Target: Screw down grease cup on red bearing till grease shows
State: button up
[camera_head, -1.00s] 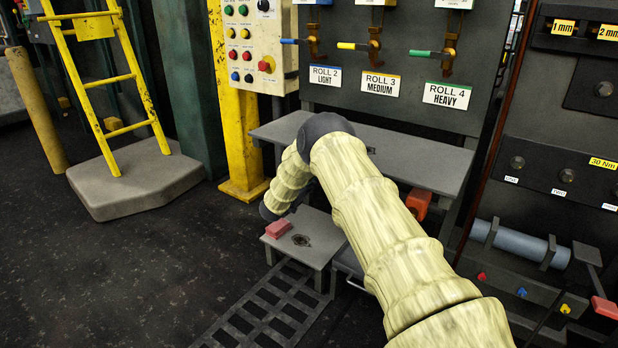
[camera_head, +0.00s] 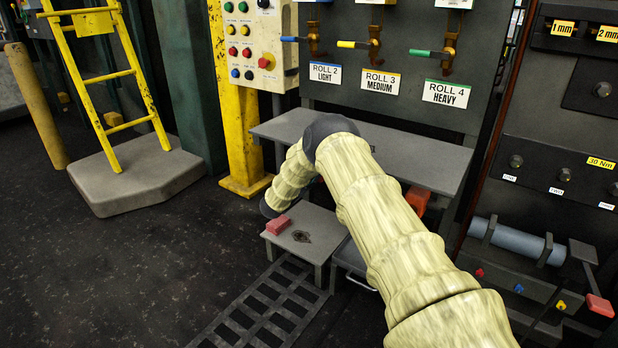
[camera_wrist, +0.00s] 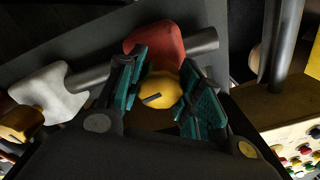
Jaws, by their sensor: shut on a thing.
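In the wrist view, the red bearing (camera_wrist: 158,42) sits on a grey shaft at the top middle. A yellow brass-coloured grease cup (camera_wrist: 160,88) with a dark mark on its face is right below it. My gripper (camera_wrist: 160,95) has its two teal-padded fingers on either side of this cup and is shut on it. I see no grease around the cup.
A white bearing (camera_wrist: 48,92) with another brass cup (camera_wrist: 22,124) stands on the left of the wrist view. A low stand (camera_head: 318,225) holds a red block (camera_head: 278,225). A grey shelf (camera_head: 425,165) lies behind my arm. A yellow ladder (camera_head: 100,80) stands left.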

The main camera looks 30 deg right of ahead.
jog(key=shift+f, duration=0.1)
jog(key=o, duration=1)
jog(key=shift+o, duration=0.2)
jog(key=v, duration=1.2)
jog(key=shift+s, duration=0.1)
